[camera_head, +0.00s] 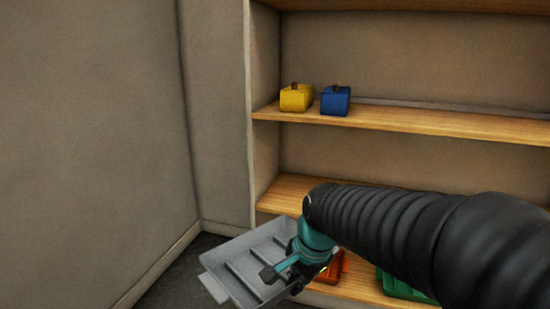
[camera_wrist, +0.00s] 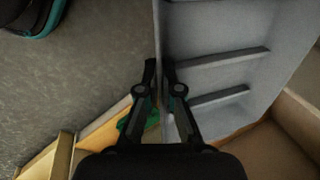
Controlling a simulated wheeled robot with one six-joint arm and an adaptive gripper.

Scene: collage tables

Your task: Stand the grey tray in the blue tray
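The grey tray (camera_head: 240,268) is a shallow tray with raised ribs across its floor. It is held out in front of the shelves, tilted, above the dark floor. My gripper (camera_head: 275,275) is shut on the tray's side wall. In the wrist view the fingers of my gripper (camera_wrist: 160,75) pinch the wall, and the ribbed inside of the grey tray (camera_wrist: 228,75) spreads to the right. No blue tray can be made out in either view.
A yellow box (camera_head: 296,98) and a blue box (camera_head: 335,101) stand on the middle shelf (camera_head: 420,121). An orange-red item (camera_head: 334,267) and a green tray (camera_head: 393,288) sit on the lowest shelf, partly hidden by my arm. A bare wall (camera_head: 90,140) stands left.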

